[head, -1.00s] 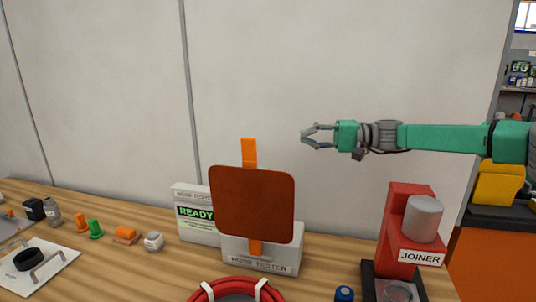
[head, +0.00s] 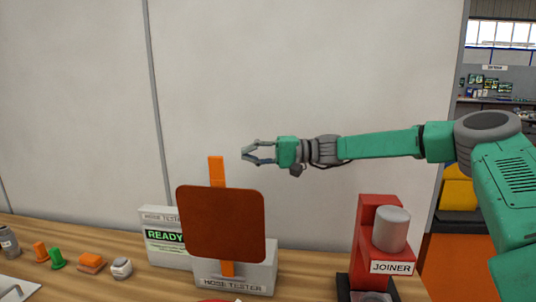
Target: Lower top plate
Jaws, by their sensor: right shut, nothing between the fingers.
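A brown-red square plate with rounded corners (head: 221,224) stands upright in front of an orange bar (head: 216,171) at the white hose tester (head: 255,276). The bar shows above and below the plate. I cannot tell whether this is the top plate the task names. My right gripper (head: 245,153) is above the plate's upper right corner, pointing left, apart from plate and bar. It is shut and empty. My left gripper is not in view.
A red joiner with a grey cylinder (head: 390,229) stands to the right. A READY display (head: 164,236) stands behind the tester's left side. Small orange (head: 91,262), green (head: 57,259) and white (head: 121,267) parts lie to the left. The wall above the bench is clear.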

